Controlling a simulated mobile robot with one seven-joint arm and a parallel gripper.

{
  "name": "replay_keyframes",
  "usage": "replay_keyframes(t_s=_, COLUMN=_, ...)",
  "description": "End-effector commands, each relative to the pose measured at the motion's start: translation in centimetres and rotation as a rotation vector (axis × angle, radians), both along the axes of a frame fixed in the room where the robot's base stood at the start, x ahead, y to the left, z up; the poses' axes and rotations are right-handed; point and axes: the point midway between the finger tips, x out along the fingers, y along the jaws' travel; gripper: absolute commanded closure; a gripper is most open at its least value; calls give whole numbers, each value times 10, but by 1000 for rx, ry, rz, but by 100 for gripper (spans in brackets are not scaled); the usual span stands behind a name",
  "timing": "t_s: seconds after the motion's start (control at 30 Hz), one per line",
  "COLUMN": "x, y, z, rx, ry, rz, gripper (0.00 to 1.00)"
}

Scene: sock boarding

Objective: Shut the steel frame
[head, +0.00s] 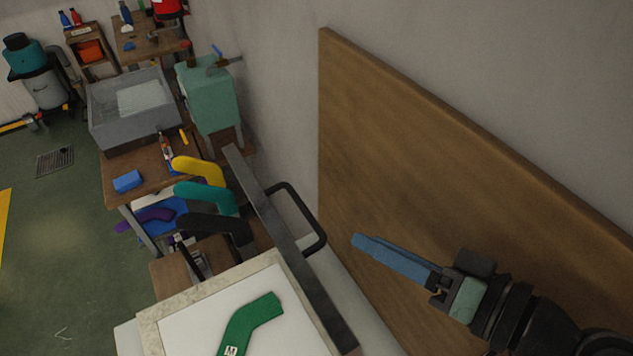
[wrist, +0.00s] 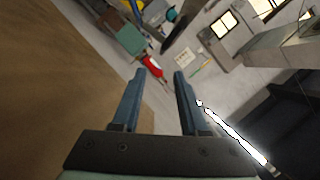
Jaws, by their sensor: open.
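The steel frame (head: 283,250) shows in the head view as a long grey bar running diagonally, with a black loop handle (head: 313,223) on its right side. It appears raised along the right edge of a pale bed (head: 175,335); I see it nearly edge-on, so its exact angle is unclear. A green sock shape (head: 247,325) lies on the bed. My gripper (head: 358,241) is to the right of the handle and apart from it, close to the brown board. In the wrist view its blue fingers (wrist: 160,76) are spread with nothing between them. I cannot pick out the frame there.
A large brown board (head: 450,160) stands against the wall at the right. Yellow (head: 200,170), teal (head: 207,197) and black (head: 215,227) sock shapes are left of the frame. Beyond are a grey basin (head: 130,115) and a green machine (head: 208,95). Open floor lies left.

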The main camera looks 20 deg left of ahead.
Motion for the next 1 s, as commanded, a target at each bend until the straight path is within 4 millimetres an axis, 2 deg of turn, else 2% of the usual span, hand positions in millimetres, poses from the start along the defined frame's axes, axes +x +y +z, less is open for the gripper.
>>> replay_keyframes(t_s=0.6, x=38, y=98, z=-26, rx=1, ry=2, rz=4, gripper=56)
replay_keyframes(t_s=0.8, x=44, y=112, z=-32, rx=-1, ry=0, rz=1, gripper=56)
replay_keyframes(t_s=1.0, x=45, y=113, z=-34, rx=-1, ry=-1, rz=1, gripper=56)
